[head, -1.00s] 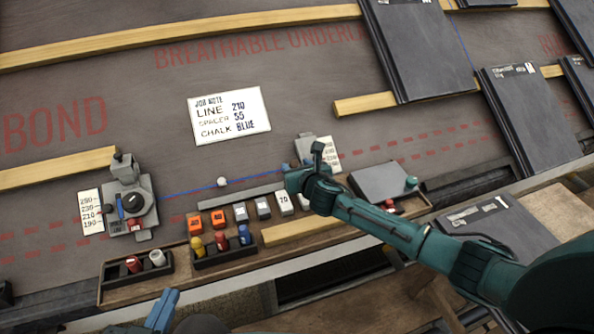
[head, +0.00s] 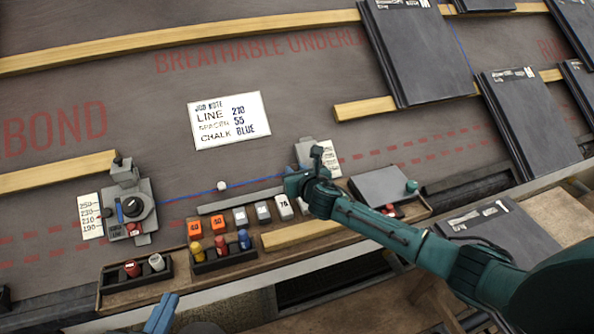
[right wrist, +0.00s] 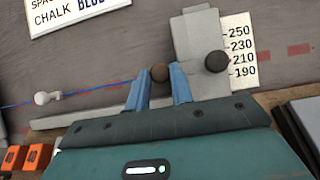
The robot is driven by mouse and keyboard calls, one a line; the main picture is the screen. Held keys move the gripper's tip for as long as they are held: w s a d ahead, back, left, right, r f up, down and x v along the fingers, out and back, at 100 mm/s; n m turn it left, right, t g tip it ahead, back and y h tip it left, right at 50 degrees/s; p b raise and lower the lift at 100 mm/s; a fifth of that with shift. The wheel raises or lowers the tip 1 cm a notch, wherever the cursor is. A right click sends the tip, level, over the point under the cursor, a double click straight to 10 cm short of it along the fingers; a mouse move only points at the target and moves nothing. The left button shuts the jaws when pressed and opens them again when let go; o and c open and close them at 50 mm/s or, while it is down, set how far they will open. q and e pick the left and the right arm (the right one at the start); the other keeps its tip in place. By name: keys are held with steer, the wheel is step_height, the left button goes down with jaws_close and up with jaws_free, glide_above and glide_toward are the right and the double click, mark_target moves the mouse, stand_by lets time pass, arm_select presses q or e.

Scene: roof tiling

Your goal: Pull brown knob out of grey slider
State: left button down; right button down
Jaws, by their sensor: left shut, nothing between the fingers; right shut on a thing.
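The grey slider (right wrist: 196,40) stands by a white scale marked 190 to 250 in the right wrist view. It also shows in the head view (head: 305,152), partly hidden by my right arm. The small round brown knob (right wrist: 160,73) is between my right fingertips at the slider's left side. My right gripper (right wrist: 159,82) is shut on it. I cannot tell whether the knob is still seated in the slider. A second, darker round knob (right wrist: 217,61) sits on the slider, right of the fingers. My left gripper (head: 160,314) is shut and empty at the bottom edge of the head view.
A blue line with a white bead (head: 221,186) runs left to another grey device with a dial (head: 133,207). A wooden tray (head: 110,300) with coloured pegs and blocks lies in front. Dark tiles (head: 415,50) lie at the right.

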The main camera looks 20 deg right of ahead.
steer(key=a+p, duration=0.1)
steer(key=a, duration=0.3)
steer(key=shift+s+a, duration=0.1)
steer(key=shift+a, duration=0.25)
arm_select(q)
steer(key=shift+s+a+r+g, duration=0.1)
steer(key=shift+a+g, duration=0.05)
steer(key=shift+g, duration=0.15)
arm_select(e)
steer(key=c, duration=1.5)
jaws_free()
steer(key=shift+d, duration=0.1)
steer(key=shift+o, duration=1.3)
arm_select(q)
steer(key=shift+s, duration=0.1)
